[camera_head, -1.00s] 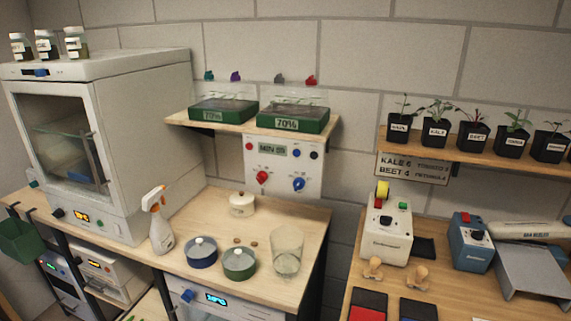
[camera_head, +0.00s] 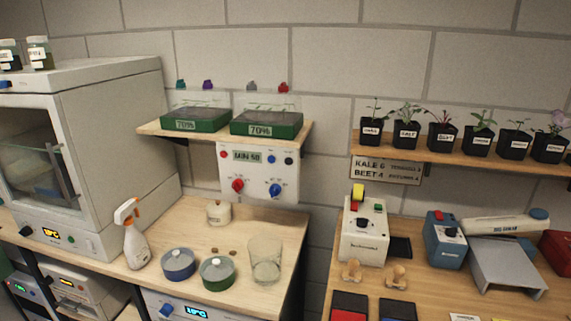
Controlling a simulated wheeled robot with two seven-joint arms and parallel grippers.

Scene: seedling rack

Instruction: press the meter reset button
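A white meter panel (camera_head: 256,189) hangs on the wall below the left shelf. Its small display (camera_head: 247,155) shows letters and digits, too small to read surely. A larger red knob (camera_head: 237,186) and a blue knob (camera_head: 275,190) sit lower. I cannot tell from labels which button is the reset. Neither of my grippers shows in the head view.
Below the panel, the wooden bench (camera_head: 200,244) holds a spray bottle (camera_head: 136,238), a blue pot (camera_head: 178,265), a green pot (camera_head: 216,274) and a glass beaker (camera_head: 265,262). A white oven-like cabinet (camera_head: 120,150) stands left. A gap separates the right bench (camera_head: 420,285).

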